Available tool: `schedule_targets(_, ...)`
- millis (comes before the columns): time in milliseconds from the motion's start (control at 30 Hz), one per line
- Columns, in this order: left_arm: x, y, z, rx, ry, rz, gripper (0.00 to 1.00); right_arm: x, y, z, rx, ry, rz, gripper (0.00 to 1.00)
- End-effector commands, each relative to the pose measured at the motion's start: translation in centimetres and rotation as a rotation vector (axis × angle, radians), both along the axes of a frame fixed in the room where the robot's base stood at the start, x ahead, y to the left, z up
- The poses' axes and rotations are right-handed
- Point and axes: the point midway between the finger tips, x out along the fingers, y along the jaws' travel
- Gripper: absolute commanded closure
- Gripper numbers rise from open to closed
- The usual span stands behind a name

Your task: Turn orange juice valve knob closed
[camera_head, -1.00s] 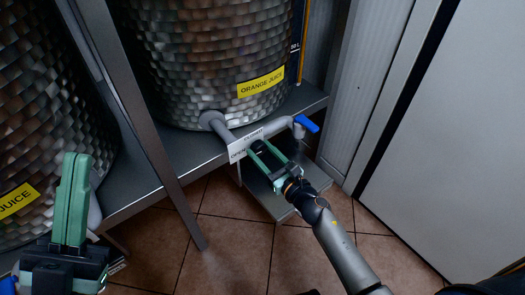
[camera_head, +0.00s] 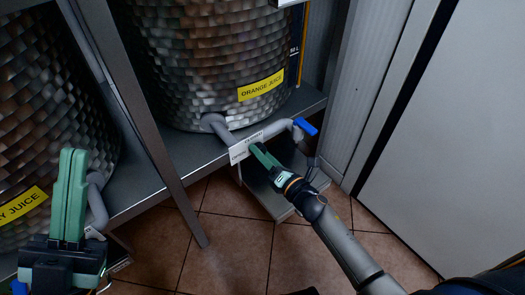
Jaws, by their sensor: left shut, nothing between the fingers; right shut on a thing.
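The orange juice tank (camera_head: 210,70) is a dimpled metal barrel with a yellow label (camera_head: 261,86). A grey pipe (camera_head: 226,134) runs from its foot to a white plate (camera_head: 240,150) with lettering too small to read clearly. The dark valve knob by the plate is now hidden by my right gripper (camera_head: 257,150). That gripper is shut on the knob, its fingers seen edge-on against the plate's lower side. My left gripper (camera_head: 73,155) is shut and empty at the lower left, fingers pointing up, away from the knob.
A blue tap handle (camera_head: 306,127) sits at the pipe's right end. A grey ledge (camera_head: 277,200) lies below my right gripper. A pale panel (camera_head: 450,130) fills the right; tiled floor is open below.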

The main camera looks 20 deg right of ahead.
Motion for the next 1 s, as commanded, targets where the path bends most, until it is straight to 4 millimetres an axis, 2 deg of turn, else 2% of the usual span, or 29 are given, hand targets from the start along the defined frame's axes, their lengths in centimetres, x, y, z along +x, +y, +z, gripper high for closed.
schedule_targets(300,-0.1,0.1,1.3,0.009,-0.007,0.014,1.00,-0.1,0.0,0.1,0.267,0.101,0.000,1.00)
schedule_targets(667,-0.1,0.2,2.2,0.008,-0.017,0.025,1.00,0.0,0.0,0.0,0.469,0.174,0.000,1.00)
schedule_targets(1000,1.5,0.4,0.3,0.015,0.075,0.044,1.00,0.0,0.0,-0.1,0.535,0.197,0.001,1.00)
